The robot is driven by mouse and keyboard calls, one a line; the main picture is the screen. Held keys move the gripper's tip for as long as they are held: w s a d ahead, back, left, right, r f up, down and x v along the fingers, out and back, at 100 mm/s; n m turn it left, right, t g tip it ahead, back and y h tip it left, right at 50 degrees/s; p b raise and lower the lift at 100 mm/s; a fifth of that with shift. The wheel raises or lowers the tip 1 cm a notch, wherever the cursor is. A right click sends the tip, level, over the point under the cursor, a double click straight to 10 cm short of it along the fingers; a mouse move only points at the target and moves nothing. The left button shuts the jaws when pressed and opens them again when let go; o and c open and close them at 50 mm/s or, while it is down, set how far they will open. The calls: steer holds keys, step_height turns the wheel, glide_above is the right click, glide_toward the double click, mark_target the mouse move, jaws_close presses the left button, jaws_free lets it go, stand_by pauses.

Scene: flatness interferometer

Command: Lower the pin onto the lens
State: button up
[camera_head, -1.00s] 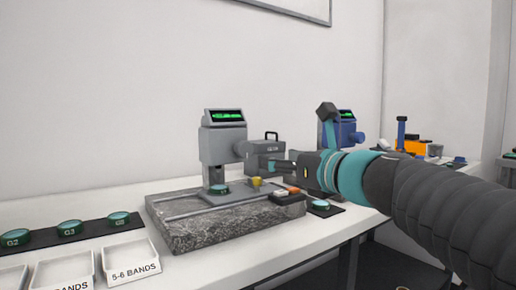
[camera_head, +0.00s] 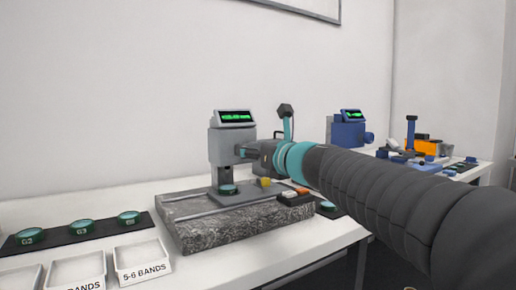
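The grey gauge (camera_head: 231,146) with a lit green display stands on a speckled granite base (camera_head: 205,236). A round teal lens (camera_head: 228,189) sits on the plate under its column. A darker stem comes down from the gauge head toward the lens; whether its tip touches the lens is too small to tell. My gripper (camera_head: 246,152) is at the right side of the gauge head, with its fingers against or very close to it. The fingers are partly hidden and small, so I cannot tell whether they are open or shut.
Teal lenses (camera_head: 81,227) lie on a black strip at left, behind white trays (camera_head: 140,257), one labelled 5-6 BANDS. A yellow part (camera_head: 265,182) and a small box with orange and white buttons (camera_head: 294,196) are on the right of the granite. A blue instrument (camera_head: 350,133) stands behind my arm.

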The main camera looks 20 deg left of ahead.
steer(key=shift+w+a, duration=0.15)
steer(key=shift+a, duration=0.05)
steer(key=c, duration=1.1)
